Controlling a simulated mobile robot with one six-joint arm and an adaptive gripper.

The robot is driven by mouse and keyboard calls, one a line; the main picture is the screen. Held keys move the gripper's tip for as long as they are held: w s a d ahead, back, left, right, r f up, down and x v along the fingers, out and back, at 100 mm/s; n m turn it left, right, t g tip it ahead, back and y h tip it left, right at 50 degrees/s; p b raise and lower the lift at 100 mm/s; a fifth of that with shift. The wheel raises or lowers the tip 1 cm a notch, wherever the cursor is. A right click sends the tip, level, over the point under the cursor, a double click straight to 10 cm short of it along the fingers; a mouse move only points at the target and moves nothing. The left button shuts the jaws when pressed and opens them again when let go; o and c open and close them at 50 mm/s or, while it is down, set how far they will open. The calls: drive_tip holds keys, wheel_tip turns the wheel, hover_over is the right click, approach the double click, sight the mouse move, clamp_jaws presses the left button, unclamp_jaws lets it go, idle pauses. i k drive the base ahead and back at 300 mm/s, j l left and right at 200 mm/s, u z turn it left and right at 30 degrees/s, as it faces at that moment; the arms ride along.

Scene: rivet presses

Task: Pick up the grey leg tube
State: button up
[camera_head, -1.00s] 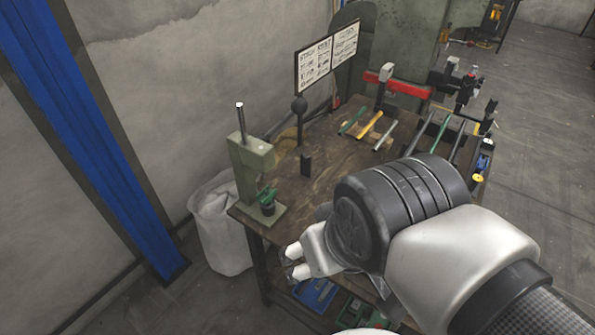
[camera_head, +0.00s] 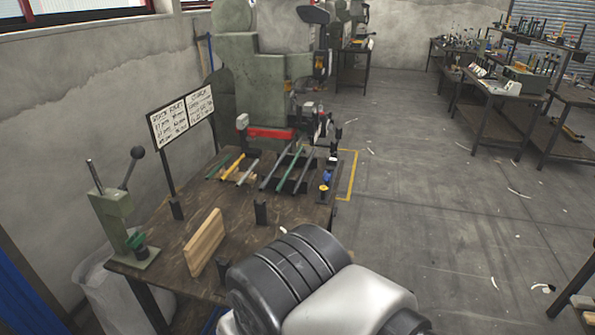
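Several tubes lie side by side toward the far end of the wooden workbench (camera_head: 178,247). They include a green tube (camera_head: 217,169), a yellow tube (camera_head: 233,166) and a short pale grey tube (camera_head: 247,172). To their right are longer grey-looking tubes (camera_head: 291,168) on a dark rack. I cannot tell which of the grey ones is the leg tube. My gripper's fingers are almost wholly hidden behind my black wrist joint at the bottom centre. A small pale tip (camera_head: 283,230) above the joint may be a fingertip. My wrist is at the near end, apart from the tubes.
A green hand press (camera_head: 113,214) stands at the bench's near left corner. A wooden board (camera_head: 204,243) stands on edge mid-bench, near small black posts (camera_head: 260,211). A sign (camera_head: 181,115) and a large green machine (camera_head: 262,88) stand behind. Open floor (camera_head: 430,210) lies to the right.

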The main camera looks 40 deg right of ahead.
sight(270, 174)
drive_tip(key=l, duration=2.35)
drive_tip(key=i+l, duration=0.4)
drive_tip(key=i+l+u, duration=0.1)
drive_tip(key=i+l, duration=0.25)
drive_tip(key=i, duration=0.25)
drive_tip(key=u, duration=1.6)
drive_tip(key=l+u, duration=0.1)
drive_tip(key=l, duration=0.4)
drive_tip(key=k+l, duration=0.1)
drive_tip(key=l, duration=0.35)
drive_tip(key=k+l+u, duration=0.15)
drive_tip(key=l, duration=0.35)
drive_tip(key=i, duration=0.05)
